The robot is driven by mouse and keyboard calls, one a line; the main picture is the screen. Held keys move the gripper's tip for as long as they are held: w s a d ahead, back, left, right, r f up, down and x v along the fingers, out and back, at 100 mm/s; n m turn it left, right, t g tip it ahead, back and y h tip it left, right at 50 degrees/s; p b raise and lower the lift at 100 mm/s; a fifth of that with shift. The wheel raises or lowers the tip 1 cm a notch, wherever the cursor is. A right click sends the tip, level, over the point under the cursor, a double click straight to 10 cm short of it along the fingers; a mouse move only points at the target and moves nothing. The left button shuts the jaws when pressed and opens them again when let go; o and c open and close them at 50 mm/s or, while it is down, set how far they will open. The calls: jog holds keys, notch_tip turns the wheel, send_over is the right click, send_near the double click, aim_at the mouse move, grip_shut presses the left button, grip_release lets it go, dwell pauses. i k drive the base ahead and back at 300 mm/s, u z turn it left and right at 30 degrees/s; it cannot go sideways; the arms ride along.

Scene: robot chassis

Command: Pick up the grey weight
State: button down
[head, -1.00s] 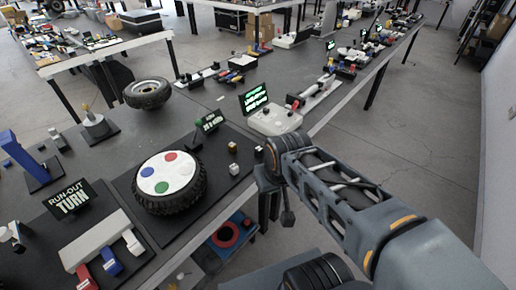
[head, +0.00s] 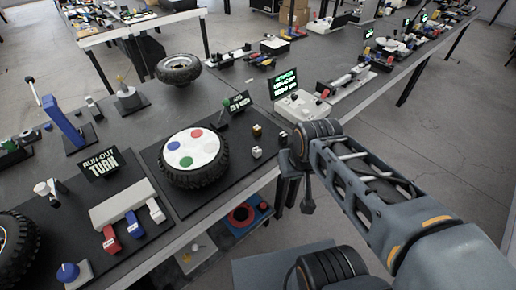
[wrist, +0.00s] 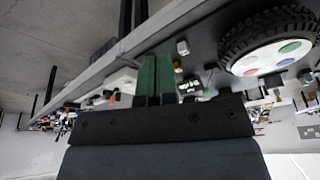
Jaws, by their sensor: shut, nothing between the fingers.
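A small light-grey cube (head: 257,152), which looks like the grey weight, sits on the black mat near the table's front edge, right of the wheel. It also shows in the wrist view (wrist: 183,47). A brass-coloured cube (head: 257,130) sits just behind it. My gripper (head: 308,207) hangs beyond the table's front edge, to the right of the grey cube and apart from it. In the wrist view its green fingers (wrist: 156,78) are together with nothing held. The cube lies off to one side of them.
A white box (head: 303,107) with a lit screen (head: 285,83) is behind my gripper. A shelf with a red ring (head: 241,215) is below.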

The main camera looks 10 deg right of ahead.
aim_at(256, 152)
jog(key=z, duration=0.5)
jog(key=k, duration=1.2)
jog(key=u, duration=0.2)
jog(key=i, duration=0.45)
jog(key=u, duration=0.8)
jog(key=i, duration=0.55)
jog(key=u, duration=0.15)
